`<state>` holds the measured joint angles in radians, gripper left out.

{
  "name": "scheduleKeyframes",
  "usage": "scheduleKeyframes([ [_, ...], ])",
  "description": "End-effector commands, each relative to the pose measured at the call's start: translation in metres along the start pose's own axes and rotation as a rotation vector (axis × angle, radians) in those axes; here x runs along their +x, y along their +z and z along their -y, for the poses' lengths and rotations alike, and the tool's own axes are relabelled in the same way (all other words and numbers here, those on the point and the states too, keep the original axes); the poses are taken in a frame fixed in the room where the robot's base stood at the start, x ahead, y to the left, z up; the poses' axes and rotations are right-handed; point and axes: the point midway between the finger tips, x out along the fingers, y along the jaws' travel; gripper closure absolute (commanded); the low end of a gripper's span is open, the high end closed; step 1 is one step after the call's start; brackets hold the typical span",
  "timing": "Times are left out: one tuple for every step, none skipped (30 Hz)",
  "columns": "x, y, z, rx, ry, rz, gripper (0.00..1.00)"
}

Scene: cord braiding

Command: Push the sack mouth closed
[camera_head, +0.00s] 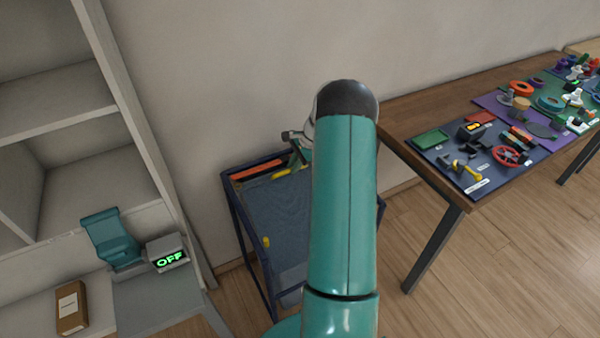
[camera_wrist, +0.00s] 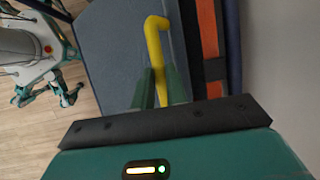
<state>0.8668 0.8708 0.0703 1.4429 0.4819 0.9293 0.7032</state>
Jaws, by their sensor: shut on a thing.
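My gripper (camera_wrist: 159,80) is shut on a yellow bent rod (camera_wrist: 154,45) in the wrist view. The rod stands out past the green fingertips and its hooked end turns right. Beyond it lies a dark blue surface, which also shows as the top of a blue-framed stand (camera_head: 238,205) in the head view. In the head view my teal arm covers the stand's right part, and my gripper (camera_head: 299,150) shows only partly near the stand's back edge. I cannot make out a sack or its mouth in either view.
An orange strip (camera_wrist: 208,42) runs along the stand's edge near the wall. A small yellow piece (camera_head: 266,242) shows at the stand's left side. A wooden table (camera_head: 445,92) with mats and several parts stands right. A shelf (camera_head: 60,105) with an OFF box (camera_head: 167,254) stands left.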

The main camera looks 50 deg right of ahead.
Motion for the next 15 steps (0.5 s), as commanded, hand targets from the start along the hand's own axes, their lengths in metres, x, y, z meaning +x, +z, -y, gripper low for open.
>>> scheduleKeyframes([
  [0.001,-0.003,0.007,0.0,-0.002,-0.005,1.0],
  [0.002,-0.004,0.01,0.0,-0.002,-0.006,1.0],
  [0.002,-0.004,0.014,0.0,-0.002,-0.005,1.0],
  [0.002,-0.004,0.016,0.0,-0.001,-0.005,1.0],
  [0.003,-0.004,0.018,0.001,-0.001,-0.005,1.0],
  [0.003,-0.004,0.021,0.001,-0.001,-0.006,1.0],
  [0.003,-0.004,0.021,0.001,-0.002,-0.006,1.0],
  [0.003,-0.004,0.022,0.001,-0.002,-0.007,1.0],
  [0.003,-0.004,0.023,0.001,-0.003,-0.007,1.0],
  [0.003,-0.004,0.023,0.001,-0.004,-0.007,1.0],
  [0.003,-0.004,0.023,0.001,-0.005,-0.007,1.0],
  [0.003,-0.004,0.023,0.0,-0.006,-0.008,1.0],
  [0.003,-0.004,0.023,0.0,-0.006,-0.008,1.0],
  [0.002,-0.004,0.023,0.0,-0.007,-0.008,1.0],
  [0.002,-0.004,0.024,0.0,-0.008,-0.008,1.0],
])
